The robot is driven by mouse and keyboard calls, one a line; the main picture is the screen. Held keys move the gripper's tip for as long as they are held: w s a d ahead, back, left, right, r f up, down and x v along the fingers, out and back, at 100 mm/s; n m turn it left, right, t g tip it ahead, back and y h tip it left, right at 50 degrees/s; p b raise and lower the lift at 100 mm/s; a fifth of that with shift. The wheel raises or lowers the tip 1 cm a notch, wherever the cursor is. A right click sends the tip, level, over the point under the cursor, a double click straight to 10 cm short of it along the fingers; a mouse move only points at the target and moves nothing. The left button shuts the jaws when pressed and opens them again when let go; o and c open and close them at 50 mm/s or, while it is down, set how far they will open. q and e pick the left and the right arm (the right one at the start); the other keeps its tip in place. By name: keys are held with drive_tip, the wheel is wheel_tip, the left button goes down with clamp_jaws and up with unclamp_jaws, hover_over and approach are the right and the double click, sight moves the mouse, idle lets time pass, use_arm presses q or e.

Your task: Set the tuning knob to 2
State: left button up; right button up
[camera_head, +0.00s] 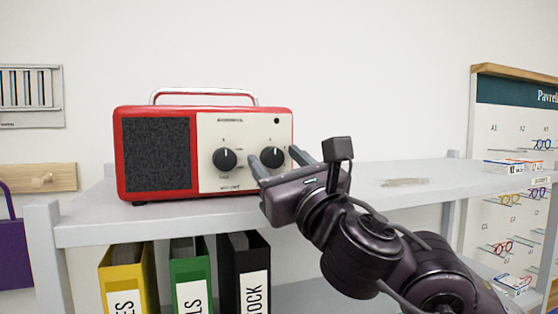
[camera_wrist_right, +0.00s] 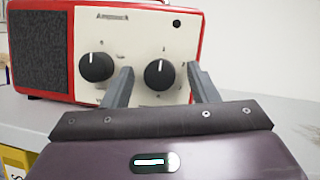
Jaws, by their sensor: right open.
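A red radio (camera_head: 156,114) with a cream front panel stands on the grey shelf and also shows in the wrist view (camera_wrist_right: 48,12). Its panel carries a left black knob (camera_head: 224,160) and a right black knob (camera_head: 271,157). In the wrist view the left knob (camera_wrist_right: 97,67) has its white mark toward the upper left; the right knob (camera_wrist_right: 159,74) has its mark about straight up. The small print is unreadable, so I cannot tell which is the tuning knob. My right gripper (camera_head: 273,154) is open, its fingers either side of the right knob; contact is unclear. My left gripper is out of view.
The grey shelf (camera_head: 400,185) is clear to the right of the radio except for a flat smudge. Yellow, green and black binders (camera_head: 245,262) stand below. An eyeglass display (camera_head: 515,120) is at the far right.

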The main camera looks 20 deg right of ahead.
drive_tip(key=c, duration=1)
drive_tip(key=shift+o, duration=0.2)
drive_tip(key=shift+f+m+h+b, duration=0.2)
drive_tip(key=shift+m+h+b, duration=0.1)
drive_tip(key=shift+m+b, duration=0.4)
drive_tip(key=m+h+b, duration=0.1)
drive_tip(key=m+b, duration=0.1)
drive_tip(key=m+h+b, duration=0.2)
drive_tip(key=m+b, duration=0.1)
drive_tip(key=m+h+b, duration=0.1)
drive_tip(key=m+b, duration=0.1)
drive_tip(key=m, duration=0.1)
drive_tip(key=shift+a+f+t+h, duration=0.1)
drive_tip(key=shift+a+t+h, duration=0.2)
drive_tip(key=shift+h, duration=0.1)
drive_tip(key=m+h+b, duration=0.1)
drive_tip(key=m+b, duration=0.1)
drive_tip(key=m, duration=0.2)
drive_tip(key=shift+h, duration=0.4)
drive_tip(key=shift+r+m+g+h+b, duration=0.15)
drive_tip(key=shift+m+g+h+b, duration=0.35)
drive_tip(key=shift+m, duration=0.6)
drive_tip(key=shift+r+m+g+h+b, duration=0.1)
drive_tip(key=shift+m+g+h+b, duration=0.4)
drive_tip(key=shift+m, duration=0.9)
drive_tip(key=o, duration=1)
drive_tip(key=shift+c, duration=0.2)
